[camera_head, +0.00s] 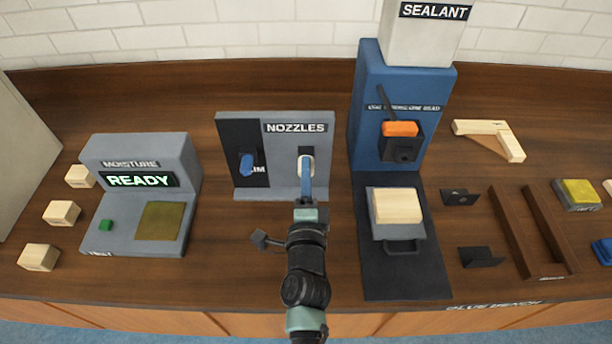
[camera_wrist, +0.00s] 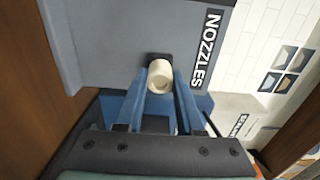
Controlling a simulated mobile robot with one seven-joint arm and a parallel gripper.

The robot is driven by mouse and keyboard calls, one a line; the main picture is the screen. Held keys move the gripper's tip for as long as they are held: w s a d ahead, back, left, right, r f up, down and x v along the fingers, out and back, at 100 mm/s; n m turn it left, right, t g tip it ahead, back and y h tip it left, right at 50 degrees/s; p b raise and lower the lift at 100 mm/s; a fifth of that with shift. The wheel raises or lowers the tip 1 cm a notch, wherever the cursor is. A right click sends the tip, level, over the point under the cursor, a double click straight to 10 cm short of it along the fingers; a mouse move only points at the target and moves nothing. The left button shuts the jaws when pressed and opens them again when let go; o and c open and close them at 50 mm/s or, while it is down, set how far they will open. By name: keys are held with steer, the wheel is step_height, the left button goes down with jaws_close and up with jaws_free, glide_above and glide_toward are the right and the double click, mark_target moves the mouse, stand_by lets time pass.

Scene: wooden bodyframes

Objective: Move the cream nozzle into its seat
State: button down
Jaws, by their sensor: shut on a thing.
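The cream nozzle (camera_wrist: 159,72) is between the two blue fingers of my gripper (camera_wrist: 163,92) in the wrist view, close against the grey face of the NOZZLES rack (camera_head: 285,150). In the head view its pale rim (camera_head: 311,162) shows around the tip of my gripper (camera_head: 306,172). My gripper is shut on the cream nozzle. I cannot tell how deep the nozzle sits in the rack. A blue nozzle (camera_head: 246,164) is on the rack's dark left panel. The blue sealant machine (camera_head: 367,120) stands right of the rack, with an orange part (camera_head: 400,128) on its dark head.
A wooden block (camera_head: 397,205) lies on the machine's grey plate. The moisture device (camera_head: 140,200) is at the left beside several wooden blocks. Dark brackets (camera_head: 460,197), brown rails (camera_head: 515,235) and a wooden corner piece (camera_head: 490,138) are at the right. Bench between device and rack is clear.

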steer(key=shift+w, duration=0.15)
steer(key=shift+c, duration=2.3)
jaws_free()
steer(key=s+b, duration=0.3)
steer(key=s, duration=1)
steer(key=shift+r, duration=0.1)
